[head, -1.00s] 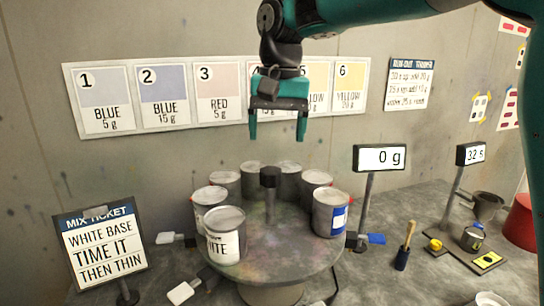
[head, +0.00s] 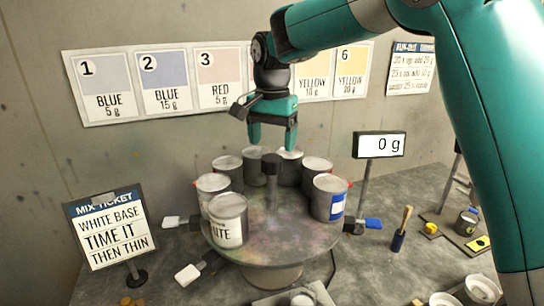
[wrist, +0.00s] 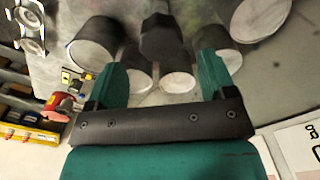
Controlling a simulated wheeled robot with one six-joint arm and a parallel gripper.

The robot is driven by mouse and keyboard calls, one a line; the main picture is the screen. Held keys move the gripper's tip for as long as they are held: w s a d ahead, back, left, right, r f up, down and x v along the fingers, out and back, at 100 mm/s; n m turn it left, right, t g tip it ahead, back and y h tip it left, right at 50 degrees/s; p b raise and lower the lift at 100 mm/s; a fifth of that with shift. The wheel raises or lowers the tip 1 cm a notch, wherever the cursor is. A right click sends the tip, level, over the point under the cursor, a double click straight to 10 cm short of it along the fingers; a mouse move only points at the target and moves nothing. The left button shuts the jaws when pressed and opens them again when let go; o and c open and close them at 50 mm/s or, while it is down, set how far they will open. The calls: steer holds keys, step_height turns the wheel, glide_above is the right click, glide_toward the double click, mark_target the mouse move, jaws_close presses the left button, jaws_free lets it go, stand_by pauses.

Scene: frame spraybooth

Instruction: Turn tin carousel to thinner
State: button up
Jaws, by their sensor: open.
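The tin carousel (head: 285,238) is a round, paint-stained grey turntable with several tins around its rim and a dark central knob (head: 271,163). A tin with a white label ending in "ITE" (head: 228,225) faces front left. A tin with a blue label (head: 328,200) stands at the right. No readable thinner label shows on any tin. My gripper (head: 272,148) is open and empty, pointing down above the back of the carousel, apart from the knob. In the wrist view my gripper (wrist: 162,75) shows spread fingers, with the knob (wrist: 160,38) beyond them, between their lines.
A mix ticket sign (head: 105,232) stands left. A scale display (head: 379,145) reading 0 g stands behind right. Paddle-like tabs (head: 188,274) stick out around the carousel. A brush (head: 401,228) and a small tin (head: 466,221) are at right. Colour cards (head: 163,88) hang on the wall.

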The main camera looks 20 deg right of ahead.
mark_target(271, 157)
steer(key=shift+f+p, duration=0.4)
steer(key=shift+f, duration=2.3)
steer(key=c, duration=1.3)
steer(key=shift+a, duration=0.1)
